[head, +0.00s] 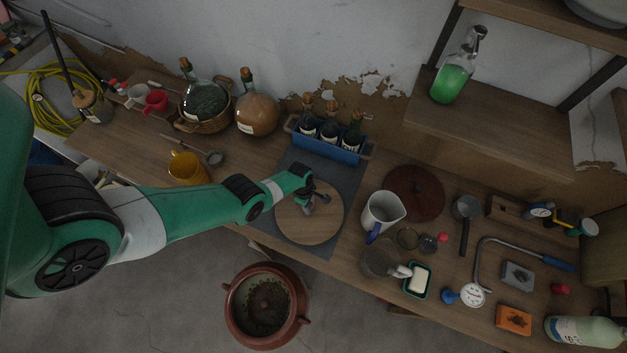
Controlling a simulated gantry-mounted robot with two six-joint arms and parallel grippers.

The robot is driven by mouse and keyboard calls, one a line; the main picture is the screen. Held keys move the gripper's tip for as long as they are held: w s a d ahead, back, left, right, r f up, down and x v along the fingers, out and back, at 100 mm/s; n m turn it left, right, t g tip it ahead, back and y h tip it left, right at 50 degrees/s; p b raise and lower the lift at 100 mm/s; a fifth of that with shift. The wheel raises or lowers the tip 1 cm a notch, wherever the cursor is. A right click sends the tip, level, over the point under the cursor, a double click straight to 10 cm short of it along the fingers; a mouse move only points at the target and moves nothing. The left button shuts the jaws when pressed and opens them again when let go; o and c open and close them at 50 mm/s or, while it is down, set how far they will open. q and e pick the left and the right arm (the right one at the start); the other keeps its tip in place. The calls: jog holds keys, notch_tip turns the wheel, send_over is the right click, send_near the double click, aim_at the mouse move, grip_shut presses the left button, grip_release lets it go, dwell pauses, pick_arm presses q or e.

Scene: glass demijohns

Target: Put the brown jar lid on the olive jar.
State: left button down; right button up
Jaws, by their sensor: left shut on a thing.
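The brown jar lid (298,226), a round tan wooden disc, is in the head view over a grey mat. My left gripper (315,201) is shut at the middle of the lid, where the grip on its handle is partly hidden by the fingers. I cannot tell whether the lid rests on the mat or is slightly raised. The olive jar (237,322), a wide reddish clay pot with side handles, stands open on the floor in front of the table, with dark greenish contents showing. My right gripper is not in view.
A dark red disc (413,207) lies to the right of the mat (348,185), near a white pitcher (381,212). A blue crate of bottles (327,149) stands behind. A yellow mug (186,168) stands left, near my left arm. Floor around the jar is clear.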

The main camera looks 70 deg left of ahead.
pick_arm(q)
jog(key=shift+r+p, duration=2.45)
jog(key=shift+r, duration=0.1)
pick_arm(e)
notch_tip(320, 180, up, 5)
pick_arm(q)
jog(key=shift+f, duration=0.1)
